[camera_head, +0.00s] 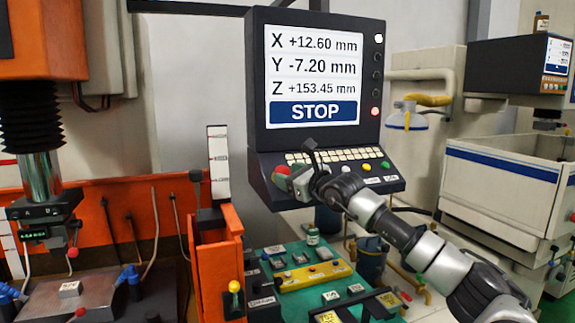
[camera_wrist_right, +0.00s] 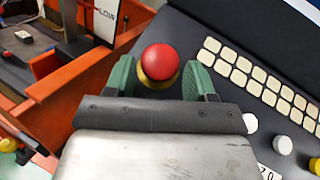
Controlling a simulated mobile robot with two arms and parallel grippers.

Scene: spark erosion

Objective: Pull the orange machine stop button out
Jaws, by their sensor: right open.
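A round red stop button (camera_wrist_right: 161,61) with a yellow collar sits at the left end of the machine's control panel. In the head view a part of the red button (camera_head: 283,170) shows beside my gripper. My right gripper (camera_head: 290,180) is at that panel end. In the right wrist view the right gripper (camera_wrist_right: 160,80) is open, with one green finger pad on each side of the button. Gaps show between the pads and the button, so it does not appear gripped. My left gripper is not in view.
The dark control panel (camera_head: 387,187) has rows of pale keys (camera_wrist_right: 238,78) and white, yellow and green buttons to the right. The screen (camera_head: 314,80) above reads STOP. An orange machine tank (camera_head: 215,250) stands left, and a green work surface (camera_head: 310,297) with small parts lies below.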

